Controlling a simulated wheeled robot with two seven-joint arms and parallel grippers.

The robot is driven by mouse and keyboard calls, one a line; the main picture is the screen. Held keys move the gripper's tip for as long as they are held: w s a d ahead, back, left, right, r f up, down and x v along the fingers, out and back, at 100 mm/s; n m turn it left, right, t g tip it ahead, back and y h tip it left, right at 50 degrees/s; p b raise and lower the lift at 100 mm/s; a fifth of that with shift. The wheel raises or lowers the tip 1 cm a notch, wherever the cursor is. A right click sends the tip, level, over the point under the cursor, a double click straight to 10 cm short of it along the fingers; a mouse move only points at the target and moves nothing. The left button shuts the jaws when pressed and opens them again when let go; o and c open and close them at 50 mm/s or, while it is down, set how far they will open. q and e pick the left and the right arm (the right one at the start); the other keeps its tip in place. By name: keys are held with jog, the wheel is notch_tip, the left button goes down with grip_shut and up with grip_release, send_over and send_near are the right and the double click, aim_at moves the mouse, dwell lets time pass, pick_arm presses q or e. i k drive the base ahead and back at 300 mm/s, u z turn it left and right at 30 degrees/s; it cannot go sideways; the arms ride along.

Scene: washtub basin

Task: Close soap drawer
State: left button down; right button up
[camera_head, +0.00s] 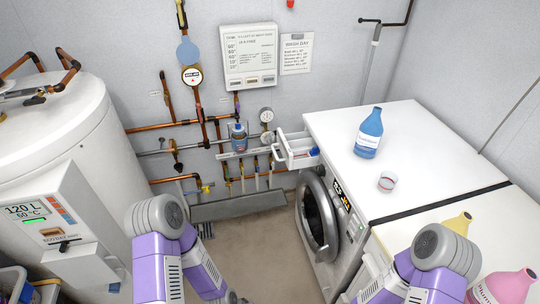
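The soap drawer (296,150) is a white tray at the top left front corner of the washing machine (345,235). It is pulled out and sticks out to the left of the machine's front. A small blue and red item shows inside it. My two purple and grey arms come up from the bottom edge, one on the left and one on the right. Their grippers are not visible in the head view. Neither arm is near the drawer.
The round washer door (317,218) is below the drawer. Pipes and gauges line the back wall; a white boiler (70,140) stands left. Floor (250,250) between is clear.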

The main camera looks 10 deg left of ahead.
aim_at(295, 147)
jog(key=z, duration=0.8)
jog(key=k, duration=0.15)
jog(key=u, duration=1.4)
jog(key=i, duration=1)
jog(key=z, duration=0.45)
